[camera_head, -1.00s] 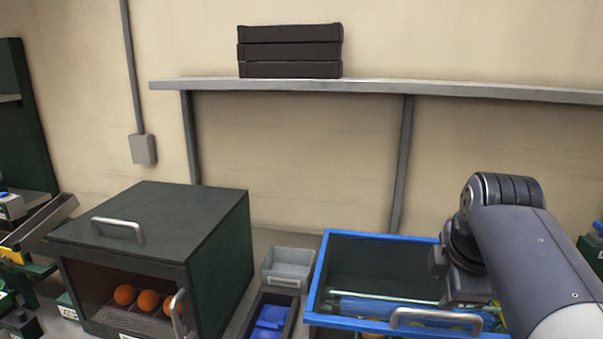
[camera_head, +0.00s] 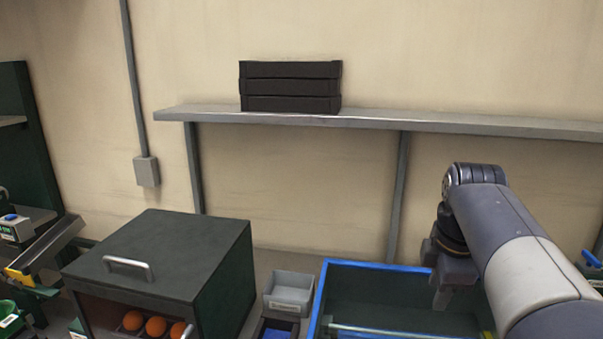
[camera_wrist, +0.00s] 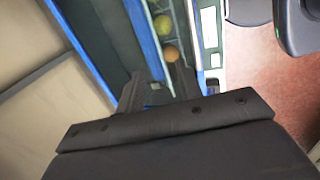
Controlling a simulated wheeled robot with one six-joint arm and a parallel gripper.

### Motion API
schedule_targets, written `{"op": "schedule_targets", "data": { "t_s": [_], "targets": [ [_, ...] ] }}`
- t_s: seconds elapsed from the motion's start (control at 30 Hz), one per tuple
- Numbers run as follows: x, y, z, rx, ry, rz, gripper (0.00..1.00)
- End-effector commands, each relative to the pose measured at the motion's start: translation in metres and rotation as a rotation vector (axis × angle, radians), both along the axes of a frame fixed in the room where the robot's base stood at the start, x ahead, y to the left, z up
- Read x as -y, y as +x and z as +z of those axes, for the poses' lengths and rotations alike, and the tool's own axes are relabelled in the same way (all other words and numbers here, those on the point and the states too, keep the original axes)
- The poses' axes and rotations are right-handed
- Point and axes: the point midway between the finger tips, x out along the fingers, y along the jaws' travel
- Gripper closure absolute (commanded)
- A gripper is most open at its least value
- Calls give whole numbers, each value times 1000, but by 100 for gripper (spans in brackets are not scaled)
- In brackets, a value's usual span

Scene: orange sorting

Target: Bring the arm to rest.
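My gripper (camera_head: 448,298) hangs from my arm at the right of the head view. It is over the right part of the blue-rimmed bin (camera_head: 372,265). In the wrist view my gripper (camera_wrist: 157,88) shows two dark fingers with a gap between them and nothing held. Beyond the fingers, a yellow-green fruit (camera_wrist: 163,24) and an orange fruit (camera_wrist: 171,54) lie in a narrow channel beside a blue edge.
A dark box (camera_head: 165,250) at lower left holds oranges (camera_head: 156,327). A small grey tray (camera_head: 289,292) stands between it and the bin. A wall shelf (camera_head: 390,121) carries stacked black crates (camera_head: 291,87). The wall area between shelf and bin is clear.

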Motion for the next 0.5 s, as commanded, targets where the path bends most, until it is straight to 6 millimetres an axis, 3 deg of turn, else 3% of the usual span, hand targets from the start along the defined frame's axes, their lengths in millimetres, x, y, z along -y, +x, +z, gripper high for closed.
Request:
{"op": "schedule_targets", "data": {
  "t_s": [0.5],
  "targets": [
    [4,21,34,-114,23,0,66]
  ]
}}
